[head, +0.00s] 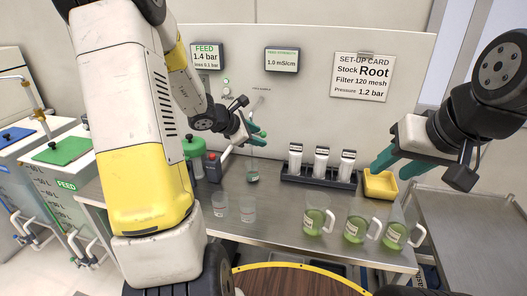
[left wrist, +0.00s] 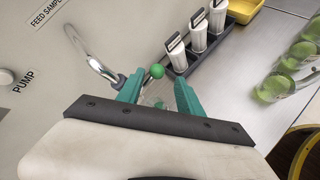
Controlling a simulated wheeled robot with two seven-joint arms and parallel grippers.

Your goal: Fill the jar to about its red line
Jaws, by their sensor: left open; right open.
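A clear jar (head: 252,169) stands on the steel bench below the sampling tap, with a little green liquid at its bottom. Its red line is too small to make out. The tap's curved metal spout (left wrist: 100,66) shows in the left wrist view. A green ball knob (left wrist: 157,71) lies just beyond and between my left fingertips. My left gripper (head: 258,136) is open at the tap, above the jar; it also shows in the left wrist view (left wrist: 157,88). I cannot tell whether it touches the knob. My right gripper (head: 389,168) is open and empty near the yellow tray.
Two clear beakers (head: 220,204) (head: 248,209) stand at the bench's front left. Several jugs of green liquid (head: 314,219) stand at front right. A black rack (head: 318,178) holds white filters beside a yellow tray (head: 381,184). A green-capped bottle (head: 193,149) stands left. Mid-bench is clear.

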